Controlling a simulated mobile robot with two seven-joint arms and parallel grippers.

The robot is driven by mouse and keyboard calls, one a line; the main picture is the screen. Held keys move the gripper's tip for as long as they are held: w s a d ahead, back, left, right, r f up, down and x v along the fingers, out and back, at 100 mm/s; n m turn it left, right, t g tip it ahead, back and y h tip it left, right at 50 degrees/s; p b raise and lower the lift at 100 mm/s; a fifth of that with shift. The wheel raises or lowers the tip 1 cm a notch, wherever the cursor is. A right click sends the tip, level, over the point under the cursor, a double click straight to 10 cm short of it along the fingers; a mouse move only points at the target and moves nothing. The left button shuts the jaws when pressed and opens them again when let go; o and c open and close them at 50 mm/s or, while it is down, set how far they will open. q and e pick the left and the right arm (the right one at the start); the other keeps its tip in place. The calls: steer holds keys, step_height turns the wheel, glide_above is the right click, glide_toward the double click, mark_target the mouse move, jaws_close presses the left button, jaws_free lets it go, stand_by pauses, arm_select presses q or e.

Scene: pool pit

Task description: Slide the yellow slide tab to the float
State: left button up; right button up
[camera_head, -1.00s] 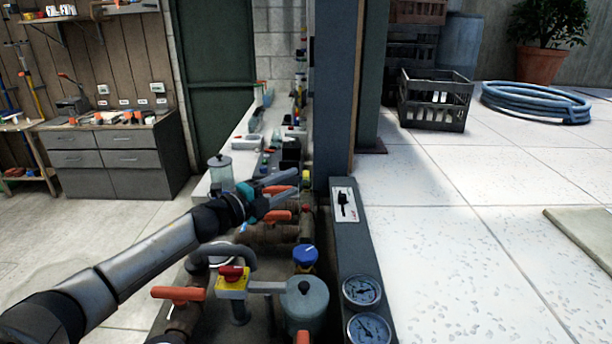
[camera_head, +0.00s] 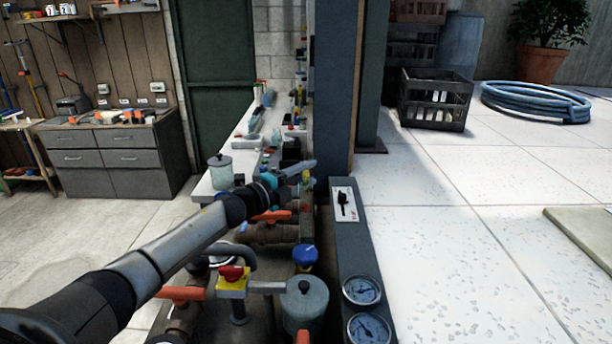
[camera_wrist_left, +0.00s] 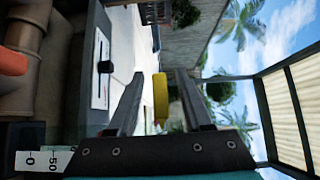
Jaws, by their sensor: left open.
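The yellow slide tab (camera_wrist_left: 160,98) shows in the left wrist view as an upright yellow piece between the two fingers of my left gripper (camera_wrist_left: 160,76). The fingers are apart, one on each side of the tab, with gaps visible. In the head view my left gripper (camera_head: 309,165) reaches past the pipes toward the dark column, and a small yellow piece (camera_head: 306,176) shows just under its fingertips. I cannot make out the float in either view. My right gripper is out of view.
Pipes with orange handles (camera_head: 272,216), a blue knob (camera_head: 305,256) and a red button on a yellow box (camera_head: 232,280) lie below my left arm. A panel with a black switch (camera_head: 344,204) and gauges (camera_head: 362,290) stands right. A numbered white scale (camera_wrist_left: 40,161) shows at lower left.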

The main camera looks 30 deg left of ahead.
arm_select(q)
jaws_close()
stand_by(1.3)
